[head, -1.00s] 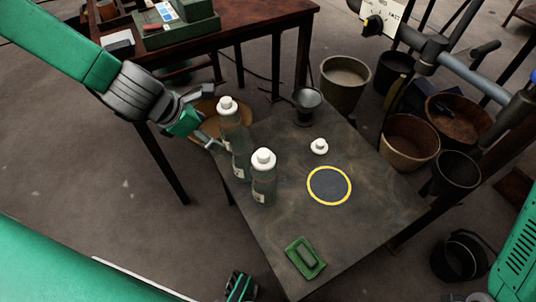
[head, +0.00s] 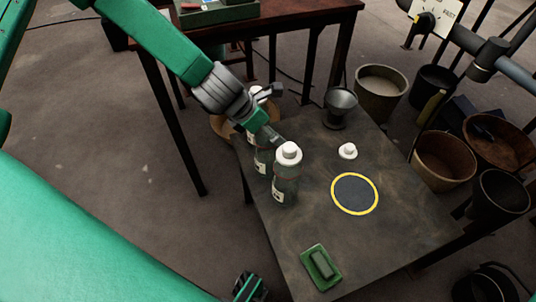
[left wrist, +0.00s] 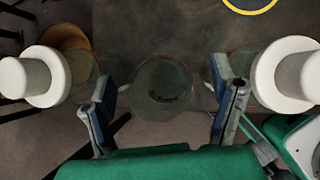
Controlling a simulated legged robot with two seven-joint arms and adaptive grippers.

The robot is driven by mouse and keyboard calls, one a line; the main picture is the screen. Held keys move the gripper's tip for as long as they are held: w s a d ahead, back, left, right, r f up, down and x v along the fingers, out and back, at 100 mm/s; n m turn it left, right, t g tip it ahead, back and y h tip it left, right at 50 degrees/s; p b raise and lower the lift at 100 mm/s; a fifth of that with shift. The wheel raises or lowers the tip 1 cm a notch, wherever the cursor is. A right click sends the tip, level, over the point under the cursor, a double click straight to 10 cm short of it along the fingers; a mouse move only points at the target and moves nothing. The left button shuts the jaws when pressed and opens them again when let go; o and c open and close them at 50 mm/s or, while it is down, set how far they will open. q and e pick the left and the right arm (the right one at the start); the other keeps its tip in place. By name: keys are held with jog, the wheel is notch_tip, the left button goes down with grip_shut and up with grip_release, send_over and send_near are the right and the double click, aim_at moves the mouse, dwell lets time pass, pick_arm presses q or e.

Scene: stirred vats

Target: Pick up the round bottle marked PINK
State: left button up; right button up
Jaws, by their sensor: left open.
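Three clear bottles stand in a row along the table's left edge. The labels are too small to read, so I cannot tell which is marked PINK. My left gripper (head: 278,115) is open, its fingers (left wrist: 165,112) on either side of the middle bottle in the wrist view.
Capped bottles flank the fingers closely on both sides. The table (head: 310,225) holds a loose white cap (head: 348,151), a yellow-ringed dark disc (head: 355,194), a green block (head: 321,267) and a grey funnel-like cup (head: 340,107). Buckets (head: 381,92) stand beyond on the right.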

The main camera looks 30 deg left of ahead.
pick_arm(q)
jog(key=shift+w+f, duration=0.25)
jog(key=shift+f, duration=0.2)
jog(key=shift+w+f, duration=0.2)
jog(key=shift+f, duration=0.25)
jog(key=shift+d+r, duration=0.1)
jog(key=shift+r, duration=0.05)
jog(key=c, duration=1.8)
